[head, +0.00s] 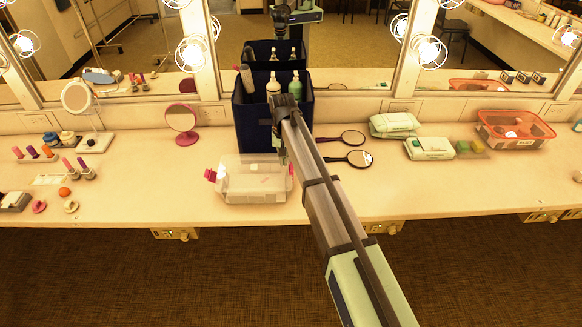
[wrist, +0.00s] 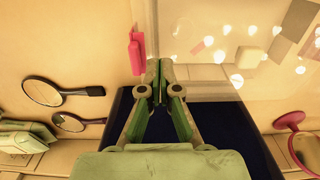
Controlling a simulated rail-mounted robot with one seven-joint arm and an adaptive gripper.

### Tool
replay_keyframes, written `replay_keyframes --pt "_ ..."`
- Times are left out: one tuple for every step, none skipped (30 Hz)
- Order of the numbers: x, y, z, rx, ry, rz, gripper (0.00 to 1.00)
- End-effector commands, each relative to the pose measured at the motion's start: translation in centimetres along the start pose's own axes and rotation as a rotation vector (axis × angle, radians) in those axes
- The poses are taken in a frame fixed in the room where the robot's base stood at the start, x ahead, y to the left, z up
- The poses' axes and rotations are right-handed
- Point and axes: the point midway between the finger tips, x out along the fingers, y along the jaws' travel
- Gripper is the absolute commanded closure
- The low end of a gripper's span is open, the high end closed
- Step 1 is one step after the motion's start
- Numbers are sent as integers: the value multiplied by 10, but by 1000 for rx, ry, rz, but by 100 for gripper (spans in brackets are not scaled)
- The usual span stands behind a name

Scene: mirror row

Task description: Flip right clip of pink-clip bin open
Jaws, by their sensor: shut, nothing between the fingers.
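The clear bin (head: 255,185) with a whitish lid stands on the counter in front of the navy caddy. Its left pink clip (head: 211,175) sticks out at the left end in the head view. My gripper (wrist: 158,88) is shut and empty, pointing down close to the bin's right back corner. Its fingertips are near the clip, with a small gap in the picture.
The navy caddy (head: 253,132) with bottles stands right behind the bin, under my gripper's body. A pink round mirror (head: 182,122) stands at left.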

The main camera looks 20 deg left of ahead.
Motion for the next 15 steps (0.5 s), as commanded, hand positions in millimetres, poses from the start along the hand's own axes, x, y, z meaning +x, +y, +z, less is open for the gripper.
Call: replay_keyframes --pt "0 0 0 0 0 0 100" --pt "0 0 0 0 0 0 100" --pt "1 0 0 0 0 0 100" --pt "1 0 0 0 0 0 100" --pt "2 0 0 0 0 0 100" --pt "3 0 0 0 0 0 100" --pt "4 0 0 0 0 0 100" --pt "5 0 0 0 0 0 100" --pt "6 0 0 0 0 0 100" --pt "8 0 0 0 0 0 100" --pt "9 0 0 0 0 0 100" --pt "10 0 0 0 0 0 100" --pt "11 0 0 0 0 0 100" --pt "12 0 0 0 0 0 100" --pt "14 0 0 0 0 0 100"
